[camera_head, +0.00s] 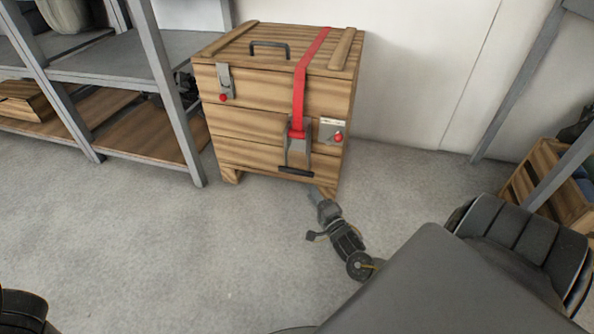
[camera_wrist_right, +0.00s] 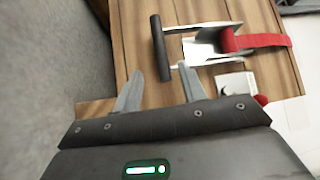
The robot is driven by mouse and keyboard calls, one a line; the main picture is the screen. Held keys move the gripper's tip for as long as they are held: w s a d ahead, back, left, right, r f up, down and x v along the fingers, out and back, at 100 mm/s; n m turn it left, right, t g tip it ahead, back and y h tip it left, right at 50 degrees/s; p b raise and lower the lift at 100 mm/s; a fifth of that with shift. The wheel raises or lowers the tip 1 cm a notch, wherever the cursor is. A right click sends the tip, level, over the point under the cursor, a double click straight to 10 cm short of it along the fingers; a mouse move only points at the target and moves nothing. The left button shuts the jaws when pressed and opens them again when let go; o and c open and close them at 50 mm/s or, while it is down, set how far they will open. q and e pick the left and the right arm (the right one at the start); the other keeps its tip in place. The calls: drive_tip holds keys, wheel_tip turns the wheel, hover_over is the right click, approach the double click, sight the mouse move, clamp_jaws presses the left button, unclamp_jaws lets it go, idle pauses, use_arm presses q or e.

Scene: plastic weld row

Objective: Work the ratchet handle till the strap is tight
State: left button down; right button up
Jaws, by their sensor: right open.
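The red strap (camera_head: 300,85) runs over the lid and down the front of the wooden crate (camera_head: 230,135) into a grey metal ratchet. The ratchet handle (camera_head: 296,171) hangs down the crate's front, with a black grip at its lower end. In the right wrist view, the black grip (camera_wrist_right: 160,45) and the strap (camera_wrist_right: 255,41) show clearly. My right gripper (camera_head: 316,195) is low in front of the crate. Its fingers (camera_wrist_right: 161,78) are open, and the grip's near end appears between the tips; I cannot tell whether they touch. My left gripper is not in view.
A latch (camera_head: 224,82) with a red knob is at the crate's upper left; a plate with another red knob (camera_head: 338,137) sits right of the ratchet. Grey shelving (camera_head: 120,60) stands left, a wooden bin (camera_head: 545,180) right. The floor (camera_head: 180,250) in front is clear.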

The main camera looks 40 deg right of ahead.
sight(297, 172)
drive_tip(key=b+x, duration=0.5)
drive_tip(key=x, duration=0.4)
drive_tip(key=shift+w+f, duration=0.1)
drive_tip(key=shift+w, duration=0.1)
drive_tip(key=shift+w+d+b, duration=0.15)
drive_tip(key=shift+w+b, duration=0.15)
drive_tip(key=shift+w, duration=0.35)
drive_tip(key=shift+c, duration=0.2)
clamp_jaws()
